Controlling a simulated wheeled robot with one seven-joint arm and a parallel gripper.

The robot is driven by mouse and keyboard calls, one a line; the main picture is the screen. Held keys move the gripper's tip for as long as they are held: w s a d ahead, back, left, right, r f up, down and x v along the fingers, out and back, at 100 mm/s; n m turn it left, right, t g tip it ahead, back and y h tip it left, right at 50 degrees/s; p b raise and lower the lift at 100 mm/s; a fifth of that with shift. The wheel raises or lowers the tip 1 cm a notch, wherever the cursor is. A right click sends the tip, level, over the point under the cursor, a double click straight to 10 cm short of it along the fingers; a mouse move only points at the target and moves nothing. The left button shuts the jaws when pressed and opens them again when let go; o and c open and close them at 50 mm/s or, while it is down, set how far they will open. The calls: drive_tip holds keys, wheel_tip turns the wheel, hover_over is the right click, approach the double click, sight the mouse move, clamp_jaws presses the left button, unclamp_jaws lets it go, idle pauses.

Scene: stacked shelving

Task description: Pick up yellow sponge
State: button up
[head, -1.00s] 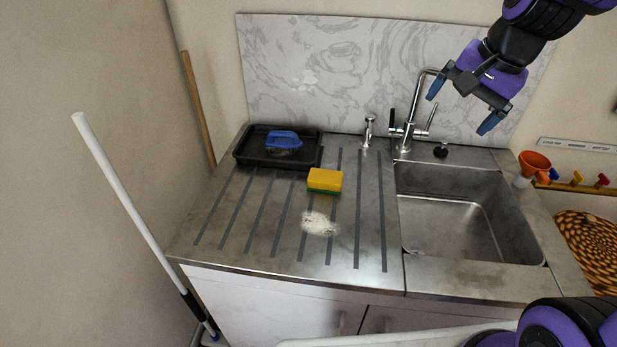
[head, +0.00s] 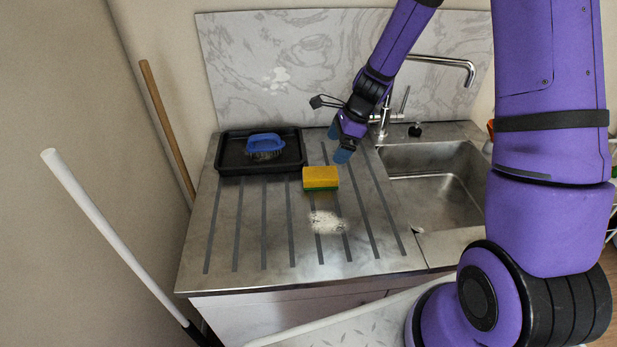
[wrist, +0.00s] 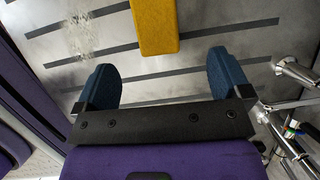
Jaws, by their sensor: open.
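The yellow sponge (head: 320,177) with a green underside lies on the ribbed metal drainboard (head: 285,235), left of the sink. In the wrist view the sponge (wrist: 155,25) shows at the top, ahead of and between my two blue fingertips. My gripper (head: 341,143) is open and empty, above the drainboard, just behind and to the right of the sponge in the head view. In the wrist view my gripper (wrist: 163,80) has its fingers spread wider than the sponge, and neither touches it.
A black tray (head: 228,163) with a blue brush (head: 265,146) sits at the back left. The tap (head: 455,64) and sink (head: 430,185) are right of my gripper. A whitish patch (head: 325,222) marks the board before the sponge. A white pole (head: 105,230) leans at left.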

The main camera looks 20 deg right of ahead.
sight(322, 172)
drive_tip(key=x, duration=0.6)
drive_tip(key=shift+w+a, duration=0.1)
drive_tip(key=shift+s+x, duration=0.1)
drive_tip(key=shift+x, duration=1.25)
drive_tip(key=shift+s+x, duration=0.15)
drive_tip(key=shift+x, duration=1.15)
drive_tip(key=shift+s+a, duration=0.1)
drive_tip(key=c, duration=1)
drive_tip(key=shift+r, duration=0.15)
drive_tip(key=shift+r, duration=1.25)
drive_tip(key=s+d, duration=0.1)
drive_tip(key=s, duration=0.4)
drive_tip(key=s+d+r, duration=0.1)
drive_tip(key=s+d, duration=0.1)
drive_tip(key=s, duration=0.3)
drive_tip(key=s+d+r, duration=0.1)
drive_tip(key=s+d, duration=0.1)
drive_tip(key=s, duration=0.3)
drive_tip(key=shift+s+r, duration=0.1)
drive_tip(key=shift+r, duration=0.05)
